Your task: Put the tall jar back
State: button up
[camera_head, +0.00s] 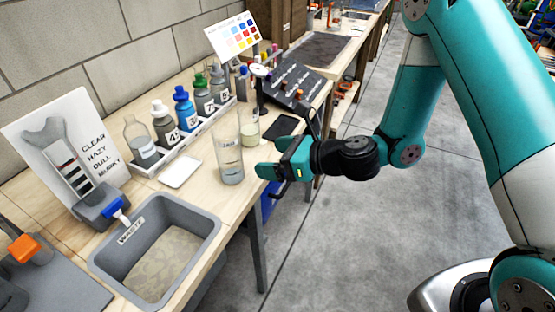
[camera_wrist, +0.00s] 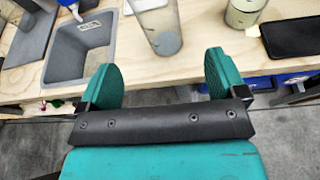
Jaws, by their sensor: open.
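A tall clear jar (camera_head: 229,150) stands upright on the wooden bench near its front edge, with some cloudy liquid or sediment low inside. It also shows in the wrist view (camera_wrist: 161,24), ahead of the space between my fingers. My gripper (camera_head: 269,158) is open and empty, just right of the jar in the head view and apart from it. Both teal fingers show in the wrist view (camera_wrist: 162,80), spread wide, with bench edge and floor between them. A shorter jar (camera_head: 249,132) with pale contents stands behind the tall jar.
A grey waste basin (camera_head: 213,222) sits at the front left. A rack (camera_head: 161,162) of capped bottles runs along the back. A white tile (camera_head: 180,171) lies left of the jar, and a dark flat pad (camera_head: 284,126) lies right of the short jar.

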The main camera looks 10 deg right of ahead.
jog(key=s+a+r+n+g, duration=0.3)
jog(key=s+r+n+g, duration=0.6)
jog(key=n, duration=1)
jog(key=s+d+r+n+h+p, duration=0.1)
jog(key=s+d+r+n+h, duration=0.2)
jog(key=s+n, duration=0.3)
jog(key=s+d+r+n+t+h+p, duration=0.1)
jog(key=s+d+r+n+h, duration=0.3)
jog(key=s+d+r+n, duration=0.1)
jog(key=shift+s+r+n, duration=0.55)
jog(key=shift+s+n, duration=0.65)
jog(key=shift+n, duration=0.2)
jog(key=shift+d, duration=0.15)
